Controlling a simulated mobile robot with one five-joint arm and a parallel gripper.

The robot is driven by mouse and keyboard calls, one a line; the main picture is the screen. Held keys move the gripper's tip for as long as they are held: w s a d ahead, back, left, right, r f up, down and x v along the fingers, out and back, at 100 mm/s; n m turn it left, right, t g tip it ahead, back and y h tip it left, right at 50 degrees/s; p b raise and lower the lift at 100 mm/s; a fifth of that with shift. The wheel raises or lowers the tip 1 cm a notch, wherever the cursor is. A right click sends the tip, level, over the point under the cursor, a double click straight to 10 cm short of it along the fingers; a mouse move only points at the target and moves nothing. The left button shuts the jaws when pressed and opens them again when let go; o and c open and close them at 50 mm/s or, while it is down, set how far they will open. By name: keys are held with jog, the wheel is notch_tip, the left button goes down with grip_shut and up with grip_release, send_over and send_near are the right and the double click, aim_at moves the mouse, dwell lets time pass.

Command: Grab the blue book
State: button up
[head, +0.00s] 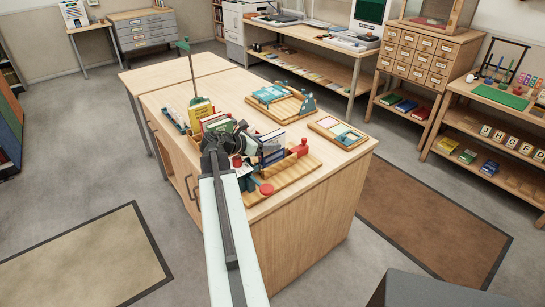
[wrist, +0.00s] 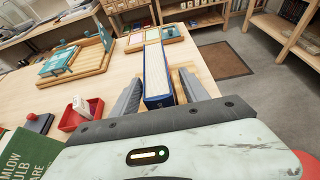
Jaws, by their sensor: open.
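A book with a blue cover and pale page edges (wrist: 155,72) stands upright, pages toward the camera, in the wrist view. My gripper (wrist: 160,80) is open, with one finger on each side of this book. The book is between the fingers, with a small gap showing at the right; whether the left finger touches it I cannot tell. In the head view, a blue book (head: 272,156) stands near the right front of the wooden worktable (head: 300,190), just right of my gripper (head: 240,150). My arm and gripper partly hide the things around it.
A green book (wrist: 30,150) is close at the lower left of the wrist view, beside a red tray (wrist: 78,118). A teal book lies on a wooden stand (head: 268,94) behind. A shallow tray (head: 337,132) sits at right.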

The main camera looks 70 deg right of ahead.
jog(key=shift+x, duration=0.9)
grip_shut()
jog(key=shift+w, duration=0.1)
dwell(0.5)
